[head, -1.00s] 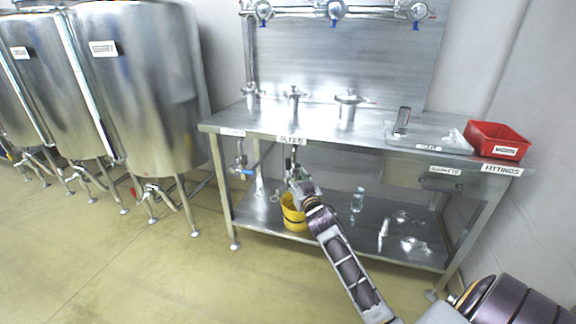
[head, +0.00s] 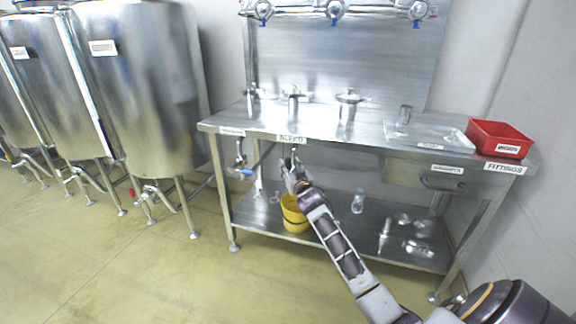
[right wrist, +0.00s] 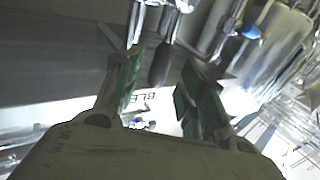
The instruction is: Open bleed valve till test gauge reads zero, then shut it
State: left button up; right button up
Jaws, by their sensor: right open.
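A label reading BLEED (head: 291,139) is on the front edge of the steel bench. My right gripper (head: 291,163) is just below it, open. In the right wrist view its two green-padded fingers (right wrist: 160,80) stand apart. A dark, rounded lever (right wrist: 160,62) hangs from a metal fitting at the gap between them, and the label shows beyond. I cannot tell whether a finger touches the lever. The valve body is mostly hidden by my gripper in the head view. I cannot pick out a test gauge reading. My left gripper is not in view.
A blue-handled valve (head: 243,172) hangs under the bench to the left. A yellow bucket (head: 293,214) stands on the lower shelf (head: 330,239) beneath my gripper. A red bin (head: 498,138) sits on the bench top at right. Steel tanks (head: 140,90) stand at left; the floor in front is clear.

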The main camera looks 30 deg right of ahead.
aim_at(289, 164)
jog(key=shift+x, duration=1)
jog(key=shift+w+d+b, duration=0.15)
jog(key=shift+w+b, duration=0.25)
jog(key=shift+w, duration=0.25)
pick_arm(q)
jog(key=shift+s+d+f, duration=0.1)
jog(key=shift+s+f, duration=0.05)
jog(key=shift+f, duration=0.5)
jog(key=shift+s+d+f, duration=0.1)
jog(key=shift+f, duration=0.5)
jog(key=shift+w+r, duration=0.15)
pick_arm(e)
jog(key=shift+c, duration=0.2)
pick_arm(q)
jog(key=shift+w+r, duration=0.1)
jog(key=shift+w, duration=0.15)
pick_arm(e)
grip_shut()
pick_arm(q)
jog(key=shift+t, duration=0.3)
